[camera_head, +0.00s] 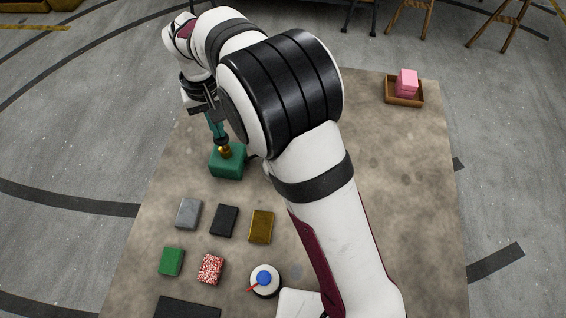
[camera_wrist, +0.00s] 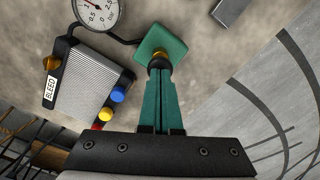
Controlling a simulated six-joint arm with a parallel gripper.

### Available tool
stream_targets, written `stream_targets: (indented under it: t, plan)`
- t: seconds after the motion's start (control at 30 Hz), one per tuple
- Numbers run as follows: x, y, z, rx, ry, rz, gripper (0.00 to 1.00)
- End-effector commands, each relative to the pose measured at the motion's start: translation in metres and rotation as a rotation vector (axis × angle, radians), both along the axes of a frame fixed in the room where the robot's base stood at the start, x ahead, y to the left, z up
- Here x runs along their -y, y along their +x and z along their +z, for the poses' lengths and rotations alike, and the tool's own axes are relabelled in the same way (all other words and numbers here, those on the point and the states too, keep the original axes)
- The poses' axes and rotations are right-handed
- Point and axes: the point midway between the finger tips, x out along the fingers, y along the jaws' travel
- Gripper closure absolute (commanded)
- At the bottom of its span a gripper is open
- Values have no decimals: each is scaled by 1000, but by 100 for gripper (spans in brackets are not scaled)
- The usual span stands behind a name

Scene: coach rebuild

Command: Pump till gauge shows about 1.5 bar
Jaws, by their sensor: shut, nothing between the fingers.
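The green pump block (camera_head: 228,163) stands on the mat with a brass plunger (camera_head: 224,151) on top. In the wrist view the block (camera_wrist: 174,40) and its yellow-brass plunger (camera_wrist: 158,62) show just beyond my fingertips. My gripper (camera_head: 220,138) is shut and empty, its teal fingers pointing down at the plunger; whether they touch it I cannot tell. The round white gauge (camera_wrist: 100,12) is cut off by the top edge of the wrist view and joined to the block by a black hose. Its red needle shows, but I cannot read the value surely. My arm hides the gauge in the head view.
A silver box labelled BLEED (camera_wrist: 82,82), with blue, yellow and orange knobs, stands beside the pump. Several small blocks and a white disc with a blue knob (camera_head: 264,279) lie nearer the front. A wooden tray (camera_head: 404,102) with pink blocks is far right.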

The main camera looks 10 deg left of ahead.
Motion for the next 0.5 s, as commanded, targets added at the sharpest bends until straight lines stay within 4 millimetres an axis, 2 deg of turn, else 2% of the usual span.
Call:
stream_targets:
  t: [0.5]
  plan:
    - [0,0,-22,0,-1,0,100]
